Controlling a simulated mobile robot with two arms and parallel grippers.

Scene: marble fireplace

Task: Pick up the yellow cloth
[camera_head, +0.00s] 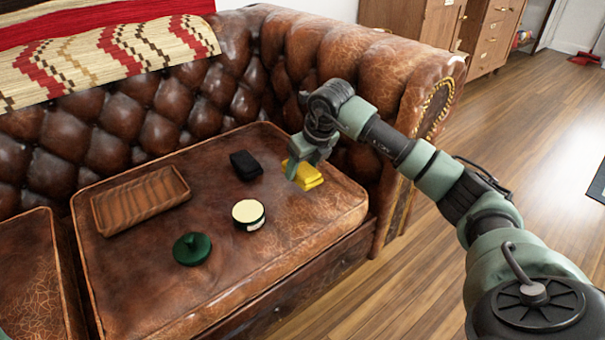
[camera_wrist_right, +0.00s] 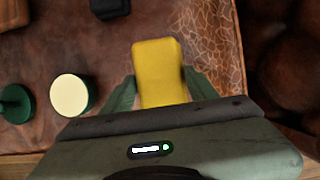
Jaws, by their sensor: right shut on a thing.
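The yellow cloth (camera_head: 308,176) is a small folded block at the right end of the brown leather sofa cushion. My right gripper (camera_head: 299,168) reaches down over it from the right. In the right wrist view the yellow cloth (camera_wrist_right: 158,75) lies between the two green fingers (camera_wrist_right: 158,92), which are shut on its sides. It looks to be at or very near the cushion surface; I cannot tell whether there is a gap beneath it. My left gripper does not show clearly.
On the same cushion (camera_head: 150,270) are a black folded cloth (camera_head: 245,165), a cream-topped round tin (camera_head: 248,214), a green round lidded object (camera_head: 192,249) and a wooden tray (camera_head: 140,201). The sofa's armrest (camera_head: 385,75) rises just behind my right gripper.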

